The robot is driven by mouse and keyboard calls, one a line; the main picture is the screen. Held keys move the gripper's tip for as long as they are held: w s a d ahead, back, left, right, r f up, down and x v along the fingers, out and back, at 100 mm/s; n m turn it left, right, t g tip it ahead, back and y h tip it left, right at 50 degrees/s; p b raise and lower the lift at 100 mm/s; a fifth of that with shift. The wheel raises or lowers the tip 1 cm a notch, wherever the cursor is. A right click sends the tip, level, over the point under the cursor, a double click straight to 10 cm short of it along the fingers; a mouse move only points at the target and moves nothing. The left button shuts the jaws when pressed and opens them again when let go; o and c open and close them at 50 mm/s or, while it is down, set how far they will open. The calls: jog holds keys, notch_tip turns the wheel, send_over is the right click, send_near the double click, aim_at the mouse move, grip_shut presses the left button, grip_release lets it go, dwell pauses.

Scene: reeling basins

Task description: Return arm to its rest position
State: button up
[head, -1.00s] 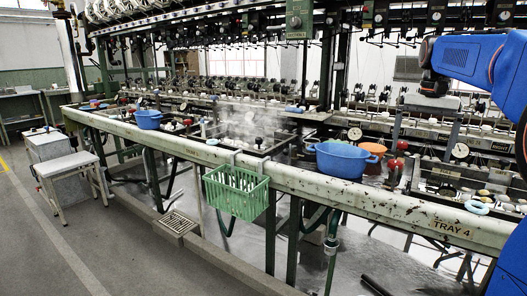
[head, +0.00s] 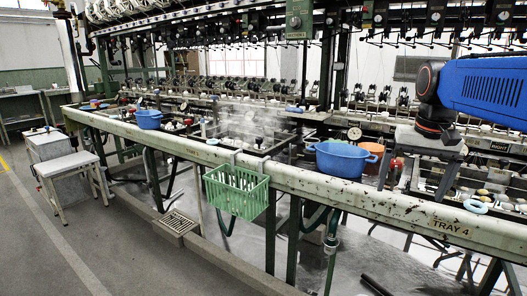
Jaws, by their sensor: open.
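My gripper (head: 416,178) hangs at the right of the head view, below the black wrist and the blue arm link. Its wide grey body and two spread fingers show. It is open, and I see nothing held between the fingers. It is in front of the reeling basins in the picture, right of the blue pot; its exact height above them is hard to tell. The fingers hide part of the basin behind.
A blue pot (head: 342,159) stands by the long rail (head: 310,184), with an orange pot (head: 371,152) behind it. A green basket (head: 236,193) hangs on the rail's front. A light blue ring (head: 475,206) lies near the "TRAY 4" label. A stool (head: 68,164) stands left on open floor.

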jog(key=s+a+f+n+t, duration=0.1)
jog(key=s+a+f+n, duration=0.1)
jog(key=s+f, duration=0.7)
jog(key=s+a+f+n+t, duration=0.1)
jog(key=s+a+f+n, duration=0.1)
jog(key=s+a+f, duration=0.3)
jog(key=s+f, duration=0.4)
jog(key=shift+s+f+t, duration=0.15)
jog(key=shift+t, duration=0.25)
jog(key=shift+a, duration=0.1)
